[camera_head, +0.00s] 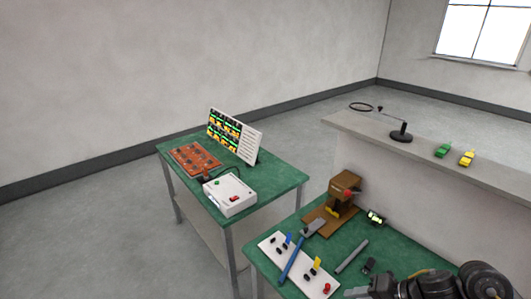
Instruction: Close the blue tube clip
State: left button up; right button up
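A white board (271,246) lies on the green table at the bottom centre. A small blue clip part (287,240) stands up on it, beside a blue tube (291,262) that lies across the board. A yellow clip part (315,266) stands nearer the front right. Whether the blue clip is open or closed is too small to tell, though its blue part points up. My dark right gripper (362,292) is at the bottom edge, right of the board and apart from the blue clip; its fingers are not clear. My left gripper is out of view.
A brown wooden device (342,193) with a red part stands behind the board. A grey rod (351,256) and a small black item (369,265) lie to the right. A second green table (279,178) holds a white box (230,194).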

aim_at(290, 235)
jog(key=k, duration=1)
